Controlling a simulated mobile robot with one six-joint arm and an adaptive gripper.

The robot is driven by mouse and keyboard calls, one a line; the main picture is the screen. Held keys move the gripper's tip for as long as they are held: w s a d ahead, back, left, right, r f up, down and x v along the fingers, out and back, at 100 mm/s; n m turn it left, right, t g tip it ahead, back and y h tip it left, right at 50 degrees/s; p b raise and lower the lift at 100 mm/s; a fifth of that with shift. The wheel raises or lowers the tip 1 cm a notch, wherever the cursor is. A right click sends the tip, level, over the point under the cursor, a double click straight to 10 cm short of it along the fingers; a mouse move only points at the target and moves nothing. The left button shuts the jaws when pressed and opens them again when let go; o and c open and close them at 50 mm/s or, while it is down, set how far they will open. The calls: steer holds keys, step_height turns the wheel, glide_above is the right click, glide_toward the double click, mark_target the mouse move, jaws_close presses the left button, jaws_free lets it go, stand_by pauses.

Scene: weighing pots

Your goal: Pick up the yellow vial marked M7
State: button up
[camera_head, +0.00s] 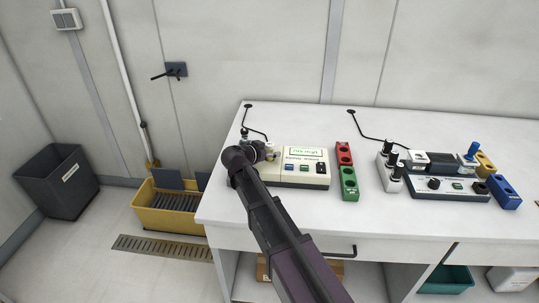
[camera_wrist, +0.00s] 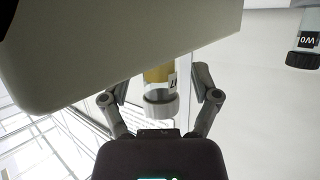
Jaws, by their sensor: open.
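In the wrist view a clear vial with a yellow band or filling (camera_wrist: 158,74) and a pale grey cap hangs cap-down in the picture. Its label is turned to one side and only partly shows, so I cannot read the full mark. My gripper (camera_wrist: 160,88) is open, with one finger on each side of the vial and a gap visible on both sides. The far end of the vial is hidden behind a large beige body (camera_wrist: 120,50). In the head view my gripper (camera_head: 262,152) is at the left end of the beige instrument (camera_head: 305,168), and my arm hides part of that area.
Another vial (camera_wrist: 304,42) with a dark cap and partly readable label is at the wrist view's right edge. On the white bench (camera_head: 365,215) stand a red block (camera_head: 344,147), a green block (camera_head: 349,192), a dark instrument (camera_head: 425,188), a yellow block (camera_head: 487,160) and a blue block (camera_head: 503,183).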

mark_target(270, 144)
jaws_close()
steer(key=shift+r, duration=0.15)
step_height(270, 144, up, 3)
steer(key=p, duration=0.3)
steer(key=shift+r, duration=0.15)
steer(key=shift+s+d+r+p, duration=0.1)
steer(key=shift+s+r+p, duration=0.15)
steer(key=shift+p, duration=0.25)
steer(key=s+d+r+p, duration=0.1)
steer(key=s+d, duration=0.3)
steer(key=s, duration=1.1)
steer(key=shift+d, duration=0.1)
